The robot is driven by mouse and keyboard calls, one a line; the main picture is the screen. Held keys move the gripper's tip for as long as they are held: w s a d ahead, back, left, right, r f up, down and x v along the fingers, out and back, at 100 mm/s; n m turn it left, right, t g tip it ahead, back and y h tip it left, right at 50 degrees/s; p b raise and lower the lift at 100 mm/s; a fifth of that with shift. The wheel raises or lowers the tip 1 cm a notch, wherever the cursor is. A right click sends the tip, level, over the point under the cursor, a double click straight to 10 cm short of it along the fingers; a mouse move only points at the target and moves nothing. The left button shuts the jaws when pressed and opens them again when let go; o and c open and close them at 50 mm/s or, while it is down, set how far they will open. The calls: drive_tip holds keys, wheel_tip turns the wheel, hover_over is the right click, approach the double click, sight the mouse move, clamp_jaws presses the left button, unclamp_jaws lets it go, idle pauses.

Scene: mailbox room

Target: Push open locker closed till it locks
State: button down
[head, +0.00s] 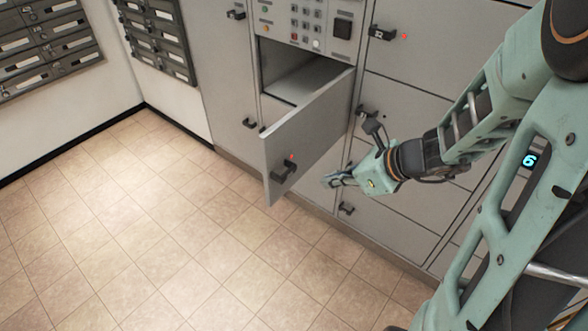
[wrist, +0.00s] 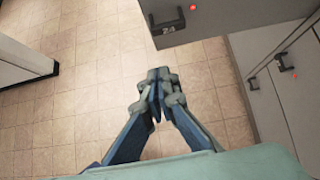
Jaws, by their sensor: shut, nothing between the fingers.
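The open locker door (head: 309,132) is a grey panel swung out from the locker bank, hinged on its right side. It has a dark handle (head: 285,171) and a small red light near its free edge. The locker's inside (head: 290,78) shows empty behind it. My gripper (head: 327,181) is shut and empty, to the right of the door's free edge, on its outer side, apart from it as far as I can tell. In the wrist view the shut fingertips (wrist: 158,75) are below the door (wrist: 182,18) and its handle, with floor behind them.
Closed lockers (head: 405,120) with dark handles fill the right side, and a control panel (head: 310,24) sits above the open locker. Wall mailboxes (head: 45,45) hang at the left. The tiled floor (head: 130,240) is clear.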

drive_tip(key=b, duration=0.3)
approach(283, 180)
drive_tip(key=shift+x, duration=3.1)
drive_tip(key=shift+f, duration=0.2)
